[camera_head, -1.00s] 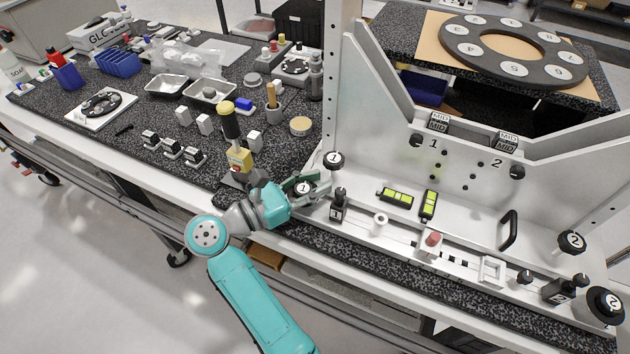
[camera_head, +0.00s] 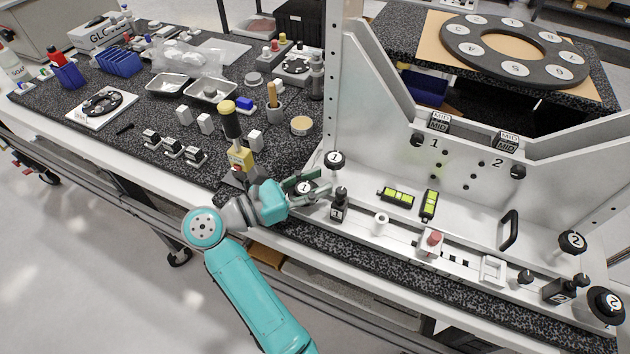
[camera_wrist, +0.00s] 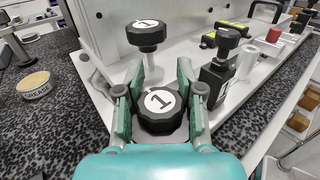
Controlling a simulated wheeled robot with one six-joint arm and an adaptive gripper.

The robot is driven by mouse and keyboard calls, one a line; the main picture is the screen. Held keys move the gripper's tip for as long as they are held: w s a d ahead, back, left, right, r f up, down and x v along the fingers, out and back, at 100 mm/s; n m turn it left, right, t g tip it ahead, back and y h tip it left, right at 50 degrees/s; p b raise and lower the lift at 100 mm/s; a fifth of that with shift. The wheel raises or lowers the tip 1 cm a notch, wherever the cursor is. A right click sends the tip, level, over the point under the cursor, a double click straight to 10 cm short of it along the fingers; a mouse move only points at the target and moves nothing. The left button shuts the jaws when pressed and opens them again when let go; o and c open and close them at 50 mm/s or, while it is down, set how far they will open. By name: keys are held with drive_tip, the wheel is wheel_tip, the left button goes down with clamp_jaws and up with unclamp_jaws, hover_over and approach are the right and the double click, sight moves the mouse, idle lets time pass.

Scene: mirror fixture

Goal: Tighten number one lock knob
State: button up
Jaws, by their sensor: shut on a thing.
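A black faceted knob with a white "1" label (camera_wrist: 160,103) sits low at the left front end of the grey mirror fixture (camera_head: 460,215). It also shows in the head view (camera_head: 304,188). My gripper (camera_wrist: 160,98) is shut on this knob, with a green-padded finger on each side and the label facing the wrist camera. A second black knob marked "1" (camera_head: 334,160) stands on a stem just behind it, clear of my fingers, and shows in the wrist view (camera_wrist: 146,33). The lower part of the held knob is hidden.
A small black-knobbed block (camera_head: 339,205) stands close to the right of my gripper. Knobs marked "2" (camera_head: 571,241) are at the fixture's right end. Two yellow-green levels (camera_head: 397,197) lie on its base.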

drive_tip(key=shift+a+f, duration=0.1)
drive_tip(key=o, duration=0.8)
drive_tip(key=v, duration=1.2)
